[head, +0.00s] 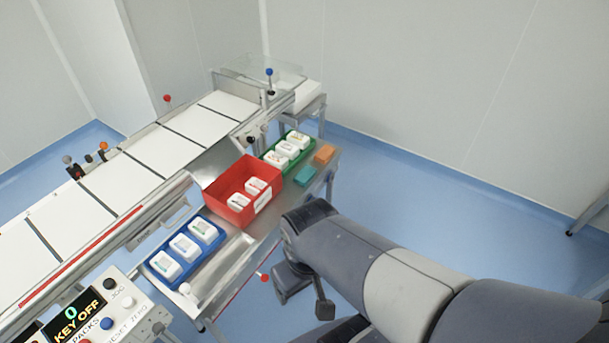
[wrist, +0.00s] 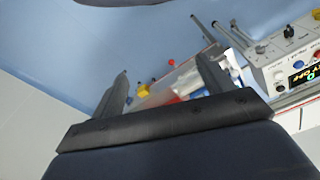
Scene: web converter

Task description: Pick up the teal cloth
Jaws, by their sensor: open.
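The teal cloth (head: 305,175) is a small folded block lying flat on the steel side shelf (head: 235,255), between the green tray and the shelf's outer edge. It shows in the head view; I cannot make it out in the wrist view. My gripper (wrist: 162,65) is open in the wrist view, with two dark fingers apart and nothing held between them. In the head view my arm hangs beside the shelf, in front of and to the right of it, clear of the cloth.
An orange block (head: 324,153) lies just beyond the cloth. The green tray (head: 267,157), red bin (head: 226,183) and blue tray (head: 160,275) hold white packs. A red-knobbed lever (head: 264,278) sticks out from the shelf's front.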

